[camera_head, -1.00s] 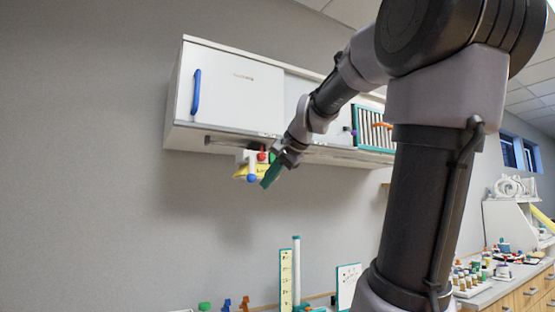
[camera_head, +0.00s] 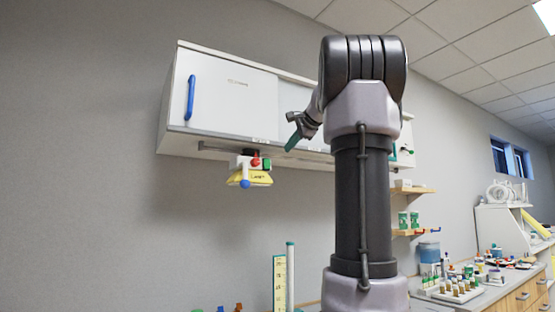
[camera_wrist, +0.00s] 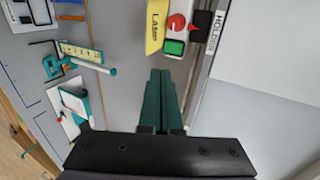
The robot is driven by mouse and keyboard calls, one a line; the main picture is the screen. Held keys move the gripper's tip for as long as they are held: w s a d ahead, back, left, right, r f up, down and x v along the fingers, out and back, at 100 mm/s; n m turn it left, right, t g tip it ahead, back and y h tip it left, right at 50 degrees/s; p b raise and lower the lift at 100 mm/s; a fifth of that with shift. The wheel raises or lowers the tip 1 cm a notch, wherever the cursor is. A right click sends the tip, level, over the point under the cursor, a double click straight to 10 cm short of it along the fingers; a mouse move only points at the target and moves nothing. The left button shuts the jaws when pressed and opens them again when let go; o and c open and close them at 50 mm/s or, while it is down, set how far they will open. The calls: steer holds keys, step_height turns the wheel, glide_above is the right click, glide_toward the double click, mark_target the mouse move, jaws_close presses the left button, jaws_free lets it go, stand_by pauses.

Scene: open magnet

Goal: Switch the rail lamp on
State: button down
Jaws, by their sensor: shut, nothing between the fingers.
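The rail lamp (camera_head: 250,178) hangs under the wall cabinet, with a yellow shade, a red knob (camera_head: 255,162), a green square button (camera_head: 267,164) and a blue ball at its lower end. In the wrist view its yellow face (camera_wrist: 154,32) reads LAMP, with the red knob (camera_wrist: 176,22) and the green button (camera_wrist: 174,47) beside it. I cannot tell whether it is lit. My gripper (camera_head: 291,143) is to the right of the lamp, apart from it. In the wrist view its green fingers (camera_wrist: 160,76) are together and empty, pointing toward the green button with a gap.
The white cabinet (camera_head: 232,92) with a blue handle is above the lamp. A rail (camera_head: 215,147) runs along its underside, and a HOLDER label (camera_wrist: 215,33) shows in the wrist view. A yellow gauge board (camera_head: 280,283) stands below. The wall left of the lamp is clear.

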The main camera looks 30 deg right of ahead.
glide_toward(268, 168)
steer(key=f+x, duration=0.1)
steer(key=x, duration=0.4)
steer(key=shift+w+r, duration=0.15)
steer(key=shift+w, duration=0.55)
steer(key=shift+a, duration=0.1)
steer(key=shift+w, duration=0.2)
